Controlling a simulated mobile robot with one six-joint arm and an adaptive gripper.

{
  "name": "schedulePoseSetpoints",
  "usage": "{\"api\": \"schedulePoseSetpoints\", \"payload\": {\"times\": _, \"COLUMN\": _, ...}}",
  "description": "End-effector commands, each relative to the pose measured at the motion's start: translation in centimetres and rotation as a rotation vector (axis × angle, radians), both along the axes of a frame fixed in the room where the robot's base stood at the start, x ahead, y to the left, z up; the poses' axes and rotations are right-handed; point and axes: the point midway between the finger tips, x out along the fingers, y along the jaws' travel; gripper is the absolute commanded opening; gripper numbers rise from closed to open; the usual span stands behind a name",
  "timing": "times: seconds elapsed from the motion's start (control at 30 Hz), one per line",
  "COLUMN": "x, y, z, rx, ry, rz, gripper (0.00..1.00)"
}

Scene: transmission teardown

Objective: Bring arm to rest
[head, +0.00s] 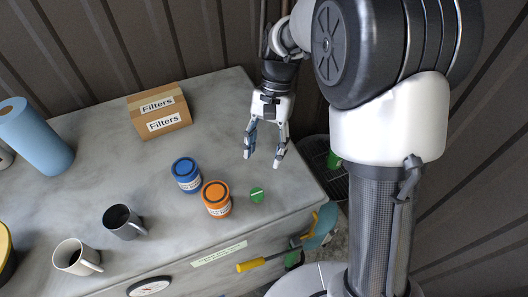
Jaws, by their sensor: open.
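My gripper (263,160) hangs from my arm with its fingers pointing down, over the right part of the grey workbench (110,180). Its two fingers are spread apart with nothing between them. It is to the right of the filters box, and in the picture it appears above a small green round thing (257,194) on the bench. Its exact height over the bench is hard to tell.
A cardboard Filters box (160,110), a blue jar (187,175), an orange jar (217,199), two mugs (124,222) (75,257) and a blue roll (35,135) stand on the bench. A yellow-handled tool (252,265) is at its front. A corrugated wall (150,40) stands behind.

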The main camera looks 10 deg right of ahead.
Motion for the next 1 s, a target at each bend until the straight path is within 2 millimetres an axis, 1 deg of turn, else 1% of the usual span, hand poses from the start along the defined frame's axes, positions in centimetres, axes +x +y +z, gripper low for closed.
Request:
{"api": "schedulePoseSetpoints", "payload": {"times": 0.33, "x": 0.0, "y": 0.0, "z": 0.0, "rx": 0.000, "ry": -0.005, "rz": 0.001, "gripper": 0.52}}
{"api": "schedulePoseSetpoints", "payload": {"times": 0.47, "x": -0.8, "y": -0.5, "z": 0.1, "rx": -0.001, "ry": -0.051, "rz": 0.023, "gripper": 0.52}}
{"api": "schedulePoseSetpoints", "payload": {"times": 0.57, "x": -2.3, "y": -1.4, "z": 0.2, "rx": -0.006, "ry": -0.132, "rz": 0.065, "gripper": 0.52}}
{"api": "schedulePoseSetpoints", "payload": {"times": 0.67, "x": -4.5, "y": -2.5, "z": 0.1, "rx": -0.017, "ry": -0.232, "rz": 0.122, "gripper": 0.52}}
{"api": "schedulePoseSetpoints", "payload": {"times": 0.77, "x": -7.0, "y": -3.6, "z": -0.4, "rx": -0.036, "ry": -0.333, "rz": 0.181, "gripper": 0.52}}
{"api": "schedulePoseSetpoints", "payload": {"times": 0.87, "x": -9.5, "y": -4.6, "z": -1.4, "rx": -0.060, "ry": -0.431, "rz": 0.243, "gripper": 0.52}}
{"api": "schedulePoseSetpoints", "payload": {"times": 1.0, "x": -13.1, "y": -5.9, "z": -3.7, "rx": -0.103, "ry": -0.564, "rz": 0.329, "gripper": 0.52}}
